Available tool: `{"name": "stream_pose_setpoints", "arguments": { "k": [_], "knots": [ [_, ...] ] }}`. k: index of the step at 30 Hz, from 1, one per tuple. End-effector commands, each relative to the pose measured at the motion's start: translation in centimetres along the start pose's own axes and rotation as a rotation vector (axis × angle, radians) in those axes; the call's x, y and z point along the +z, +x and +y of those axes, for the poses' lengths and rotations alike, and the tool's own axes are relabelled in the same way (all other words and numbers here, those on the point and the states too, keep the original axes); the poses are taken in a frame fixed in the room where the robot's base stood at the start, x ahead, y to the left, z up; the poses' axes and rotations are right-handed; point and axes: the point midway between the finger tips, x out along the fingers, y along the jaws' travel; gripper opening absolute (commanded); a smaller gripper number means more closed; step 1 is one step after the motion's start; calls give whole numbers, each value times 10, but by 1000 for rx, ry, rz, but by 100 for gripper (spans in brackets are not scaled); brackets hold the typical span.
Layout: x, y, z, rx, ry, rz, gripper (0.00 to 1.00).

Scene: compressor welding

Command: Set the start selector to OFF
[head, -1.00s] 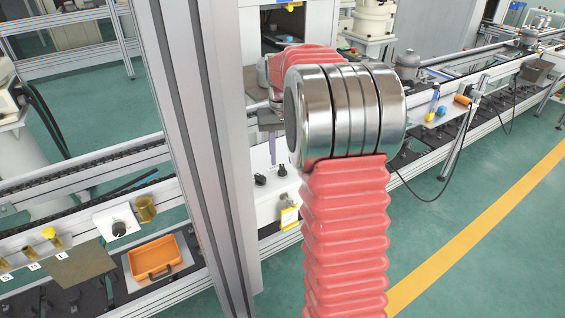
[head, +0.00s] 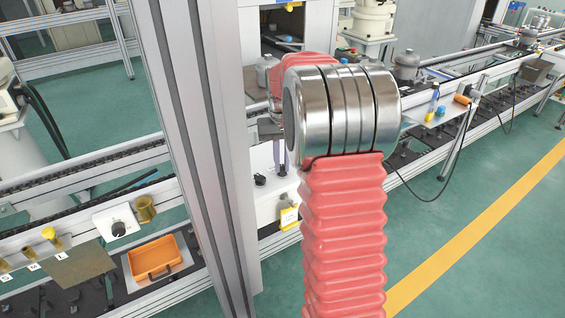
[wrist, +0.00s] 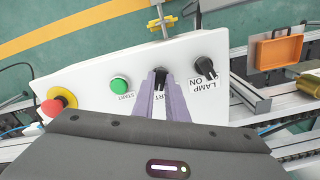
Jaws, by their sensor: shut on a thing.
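The start selector (wrist: 161,74) is a black knob on a white control box (wrist: 95,72), seen upside down in the wrist view. My gripper (wrist: 160,98) has its two purple fingers shut on this knob, one on each side. The fingers hide part of the knob and part of the label by it, so I cannot tell its exact setting. In the head view my gripper (head: 280,158) reaches down to the front of the box, and my arm hides much of the box.
The lamp selector (wrist: 205,68), labelled LAMP ON, sits beside the gripped knob. A green START button (wrist: 119,84) and a red emergency stop (wrist: 53,107) are on the other side. A yellow padlock tag (head: 289,217) hangs below. A grey post (head: 200,150) stands left of my arm.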

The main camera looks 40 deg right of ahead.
Motion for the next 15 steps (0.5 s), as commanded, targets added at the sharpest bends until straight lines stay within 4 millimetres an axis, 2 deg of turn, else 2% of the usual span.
{"name": "stream_pose_setpoints", "arguments": {
  "k": [15],
  "knots": [
    [0, 0, 0, -1, -34, 0, 0]
  ]
}}
